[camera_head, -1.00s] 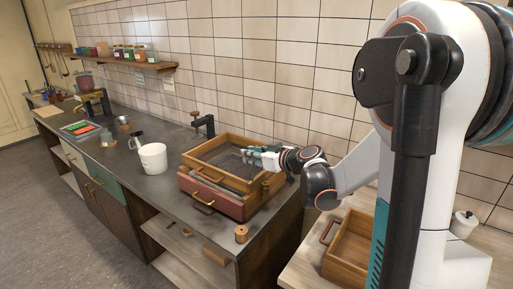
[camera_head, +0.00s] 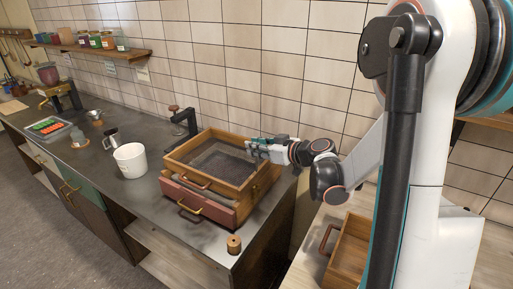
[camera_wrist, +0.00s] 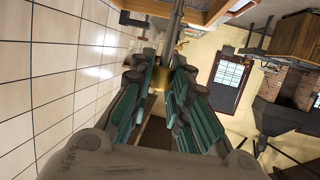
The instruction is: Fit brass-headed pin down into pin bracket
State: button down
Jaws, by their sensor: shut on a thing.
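My gripper (camera_head: 256,149) is over the back right part of the wooden box. In the wrist view its fingers (camera_wrist: 160,82) are shut on the brass-headed pin. The pin's brass head (camera_wrist: 158,77) shows between the fingertips, and a grey metal shaft (camera_wrist: 174,30) runs on beyond them. The pin is too small to make out in the head view. I cannot surely pick out the pin bracket. A small brass-coloured fitting (camera_head: 254,190) is on the box's right side, but I cannot tell what it is.
The wooden box (camera_head: 200,181) has a mesh bottom and sits on a red drawer unit (camera_head: 186,196). A wooden spool (camera_head: 234,244) stands at the counter's front corner. A white bucket (camera_head: 130,161) and a black-armed fixture (camera_head: 184,125) stand left. An open drawer (camera_head: 348,250) is at right.

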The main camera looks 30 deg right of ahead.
aim_at(256, 162)
jog(key=shift+f+b, duration=2.4)
jog(key=shift+f, duration=0.5)
jog(key=shift+f+b, duration=2.3)
jog(key=shift+b, duration=0.1)
jog(key=c, duration=1.4)
grip_release()
jog(key=shift+c, duration=0.2)
jog(key=v, duration=1.2)
